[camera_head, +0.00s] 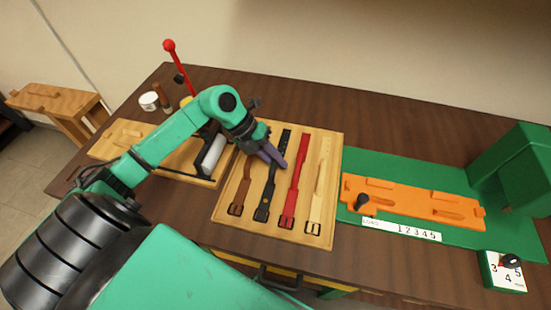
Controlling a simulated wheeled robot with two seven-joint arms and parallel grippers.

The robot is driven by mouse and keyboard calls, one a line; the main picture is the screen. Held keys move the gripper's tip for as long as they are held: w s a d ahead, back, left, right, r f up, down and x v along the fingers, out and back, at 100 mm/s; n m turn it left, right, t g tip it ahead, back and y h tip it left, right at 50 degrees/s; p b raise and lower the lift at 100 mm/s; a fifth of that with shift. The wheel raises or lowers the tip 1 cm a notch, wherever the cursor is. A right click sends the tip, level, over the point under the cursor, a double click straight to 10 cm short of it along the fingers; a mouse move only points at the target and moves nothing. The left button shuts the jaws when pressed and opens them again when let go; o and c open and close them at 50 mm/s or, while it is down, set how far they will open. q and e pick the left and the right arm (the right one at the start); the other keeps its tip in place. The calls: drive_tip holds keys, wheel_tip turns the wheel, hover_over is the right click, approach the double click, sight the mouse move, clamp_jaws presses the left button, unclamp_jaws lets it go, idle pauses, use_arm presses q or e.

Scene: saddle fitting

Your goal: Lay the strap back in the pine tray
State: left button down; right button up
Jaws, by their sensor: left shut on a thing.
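The pine tray (333,150) lies on the table, with several straps side by side in or over it. A black strap (269,188) runs lengthwise, its buckle toward the front edge. My left gripper (274,156) reaches over the tray from the left, its purple fingers shut across the black strap's upper half and hiding part of it. I cannot tell whether the strap touches the tray floor. A brown strap (245,183) lies to its left, partly hidden by my gripper. A red strap (295,178) and a cream strap (319,190) lie to its right. My right gripper is not in view.
A green base with an orange fixture (410,200) stands right of the tray, with a numbered strip (402,229) in front. A red-knobbed lever (170,47) and a white jar (149,101) stand at the back left. The table behind the tray is clear.

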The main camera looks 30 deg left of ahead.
use_arm(q)
drive_tip(key=c, duration=0.8)
unclamp_jaws()
drive_tip(key=b+v, duration=0.3)
drive_tip(key=v, duration=0.8)
drive_tip(key=shift+a+b, duration=0.1)
drive_tip(key=shift+b, duration=0.2)
drive_tip(key=shift+s+a+r, duration=0.1)
drive_tip(key=shift+a+r, duration=0.05)
drive_tip(key=shift+r, duration=0.3)
